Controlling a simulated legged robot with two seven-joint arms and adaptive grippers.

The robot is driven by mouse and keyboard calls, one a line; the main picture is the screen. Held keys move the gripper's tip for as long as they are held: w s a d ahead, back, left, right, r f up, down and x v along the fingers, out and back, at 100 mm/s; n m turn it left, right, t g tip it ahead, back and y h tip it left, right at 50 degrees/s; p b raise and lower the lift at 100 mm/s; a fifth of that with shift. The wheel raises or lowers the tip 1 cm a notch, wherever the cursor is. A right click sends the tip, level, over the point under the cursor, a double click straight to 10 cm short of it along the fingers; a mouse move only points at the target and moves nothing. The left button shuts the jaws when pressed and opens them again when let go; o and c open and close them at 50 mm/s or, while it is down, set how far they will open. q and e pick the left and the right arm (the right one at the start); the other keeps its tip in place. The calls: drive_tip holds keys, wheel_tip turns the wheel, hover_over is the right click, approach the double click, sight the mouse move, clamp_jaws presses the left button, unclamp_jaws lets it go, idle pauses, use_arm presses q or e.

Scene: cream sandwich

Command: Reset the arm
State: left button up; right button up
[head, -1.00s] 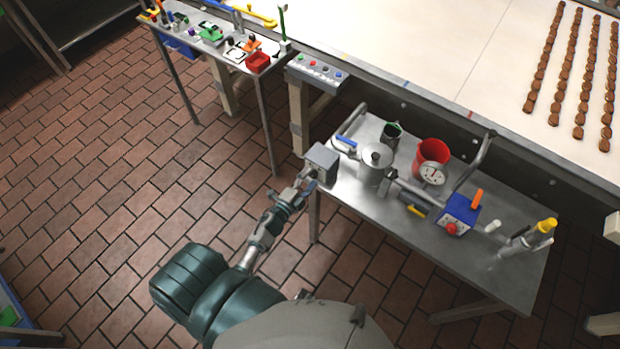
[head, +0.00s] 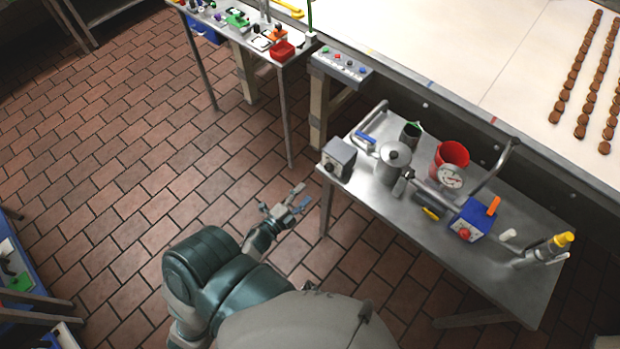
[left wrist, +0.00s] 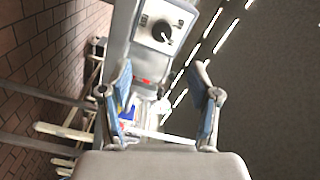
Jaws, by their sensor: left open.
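My left gripper (head: 298,200) is open and empty in the head view, held over the brick floor to the left of the metal table (head: 408,220). It also shows in the left wrist view (left wrist: 162,95), with its two blue-padded fingers spread apart and nothing between them. A grey box with a dial (head: 338,160) stands on the table's left corner, apart from the gripper; a box with a black knob also shows in the left wrist view (left wrist: 163,30), beyond the fingers. My right gripper is not in view.
The table also holds a silver pot (head: 393,165), a red bucket (head: 451,158) and a blue box with an orange lever (head: 470,222). A conveyor (head: 450,50) with rows of brown cookies runs behind. A second table (head: 240,30) stands at upper left. Open floor (head: 130,170) lies to the left.

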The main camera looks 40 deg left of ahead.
use_arm(q)
drive_tip(key=shift+f, duration=0.1)
drive_tip(key=s+d+f+n+g+y, duration=0.1)
drive_tip(key=s+f+n+g, duration=0.25)
drive_tip(key=f, duration=0.65)
drive_tip(key=s+d+f+n+g, duration=0.2)
drive_tip(key=s+f, duration=0.2)
drive_tip(key=f, duration=0.6)
drive_tip(key=s+d+f+n+g+y, duration=0.1)
drive_tip(key=s+f+n+g, duration=0.2)
drive_tip(key=f, duration=0.6)
drive_tip(key=s+d+f+n+g, duration=0.1)
drive_tip(key=s+f+n+g, duration=0.1)
drive_tip(key=s+f+g, duration=0.2)
drive_tip(key=s+d+f+n+g, duration=0.2)
drive_tip(key=s+f+g, duration=0.2)
drive_tip(key=s+f, duration=0.6)
drive_tip(key=s, duration=0.9)
drive_tip(key=shift+s, duration=0.25)
